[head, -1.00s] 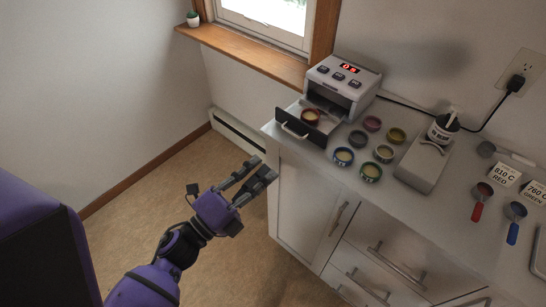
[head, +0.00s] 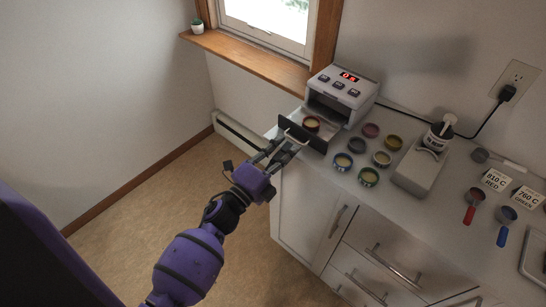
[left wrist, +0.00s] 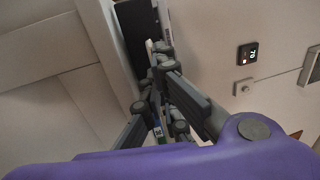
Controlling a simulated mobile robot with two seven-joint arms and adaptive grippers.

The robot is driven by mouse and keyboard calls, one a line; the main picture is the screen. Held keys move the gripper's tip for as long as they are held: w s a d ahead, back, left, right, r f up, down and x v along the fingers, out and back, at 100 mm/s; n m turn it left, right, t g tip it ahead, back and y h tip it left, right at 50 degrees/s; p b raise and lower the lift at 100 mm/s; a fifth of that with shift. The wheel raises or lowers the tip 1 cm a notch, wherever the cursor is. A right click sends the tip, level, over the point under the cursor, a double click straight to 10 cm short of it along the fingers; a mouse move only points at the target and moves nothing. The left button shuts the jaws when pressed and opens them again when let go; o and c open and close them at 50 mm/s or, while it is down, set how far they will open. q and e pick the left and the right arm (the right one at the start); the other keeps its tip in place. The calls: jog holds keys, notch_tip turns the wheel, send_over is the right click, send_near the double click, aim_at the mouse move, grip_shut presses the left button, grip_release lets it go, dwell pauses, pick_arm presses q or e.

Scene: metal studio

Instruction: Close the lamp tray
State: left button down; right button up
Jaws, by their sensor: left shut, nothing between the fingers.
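The lamp (head: 345,88) is a pale grey box with a red display and several buttons, at the back left of the counter. Its tray (head: 322,140) is out at the front, with a dark front panel and a light handle. My right gripper is out of view.
Several coloured pots (head: 368,177) stand on the counter right of the tray. Cabinets (head: 310,205) are below; the floor at left is clear.

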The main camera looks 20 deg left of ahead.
pick_arm(q)
jog(key=shift+w+d, duration=0.1)
jog(key=shift+w, duration=0.1)
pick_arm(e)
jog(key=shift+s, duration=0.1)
pick_arm(q)
jog(key=shift+w+d, duration=0.1)
jog(key=shift+w, duration=0.25)
jog(key=x, duration=0.2)
jog(key=b+x, duration=0.1)
jog(key=shift+w+d+f, duration=0.1)
jog(key=shift+w+f, duration=0.15)
jog(key=shift+f, duration=0.1)
jog(key=shift+w, duration=0.1)
jog(key=shift+r, duration=0.1)
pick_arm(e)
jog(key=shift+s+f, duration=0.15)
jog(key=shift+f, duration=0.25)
